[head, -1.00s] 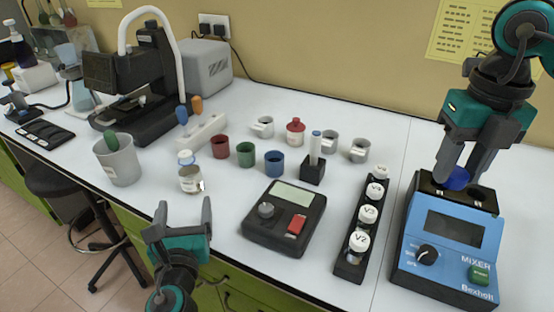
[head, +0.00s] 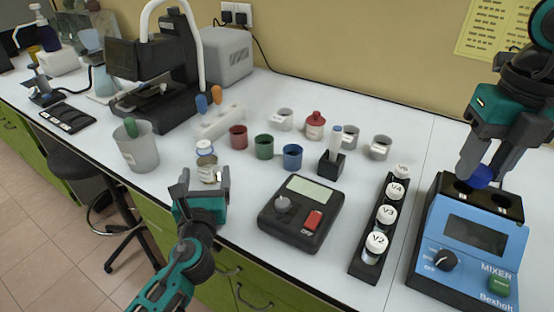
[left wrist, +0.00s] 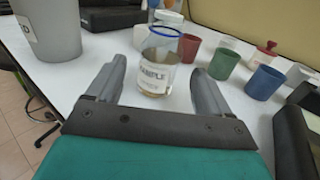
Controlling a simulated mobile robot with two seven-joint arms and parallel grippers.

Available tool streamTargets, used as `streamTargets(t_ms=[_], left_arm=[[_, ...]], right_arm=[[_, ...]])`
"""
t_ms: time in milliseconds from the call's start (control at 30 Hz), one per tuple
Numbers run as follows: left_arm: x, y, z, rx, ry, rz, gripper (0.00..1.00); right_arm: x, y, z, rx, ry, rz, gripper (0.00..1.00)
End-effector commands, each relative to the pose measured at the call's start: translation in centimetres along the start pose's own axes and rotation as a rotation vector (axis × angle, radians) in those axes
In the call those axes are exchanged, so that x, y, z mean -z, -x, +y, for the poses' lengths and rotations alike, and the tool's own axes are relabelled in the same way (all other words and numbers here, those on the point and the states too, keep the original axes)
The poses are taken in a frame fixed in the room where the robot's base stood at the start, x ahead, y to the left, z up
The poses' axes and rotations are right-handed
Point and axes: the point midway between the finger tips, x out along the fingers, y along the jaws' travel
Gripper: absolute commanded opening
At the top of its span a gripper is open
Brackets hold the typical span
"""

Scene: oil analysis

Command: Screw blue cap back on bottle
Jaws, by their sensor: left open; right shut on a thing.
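The blue cap (head: 481,175) is between the fingertips of my right gripper (head: 478,170), which is shut on it at the top of the blue mixer (head: 466,240). The bottle under the cap is hidden in the mixer; I cannot tell how far the cap is screwed on. My left gripper (head: 204,180) is open and empty, its fingers pointing at a clear sample bottle (head: 208,166) with brownish liquid. In the left wrist view this bottle (left wrist: 157,72) has a blue rim and a SAMPLE label, and stands upright between and beyond the fingertips.
A grey beaker (head: 137,150) stands left of the sample bottle. Red (head: 238,136), green (head: 264,147) and blue (head: 292,157) cups stand to its right. A black scale (head: 300,214) and a rack of white-capped vials (head: 369,252) lie between my arms.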

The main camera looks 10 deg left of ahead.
Motion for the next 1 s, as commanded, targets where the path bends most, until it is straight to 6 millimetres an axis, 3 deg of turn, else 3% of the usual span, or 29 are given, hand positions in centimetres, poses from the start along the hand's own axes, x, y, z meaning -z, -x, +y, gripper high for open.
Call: streamTargets(t_ms=[467, 800, 1000], left_arm=[[0.0, -1.1, 0.0, 0.0, 0.0, 0.0, 0.81], [0.0, -6.0, 0.0, 0.0, 0.001, -0.001, 0.81], [0.0, -6.9, 0.0, 0.0, 0.001, 0.001, 0.81]], right_arm=[[0.0, 0.0, 0.0, 0.0, 0.0, 0.0, 0.12], [0.0, -0.1, 0.0, 0.0, 0.0, 0.0, 0.12], [0.0, -0.1, 0.0, 0.0, 0.0, 0.0, 0.12]])
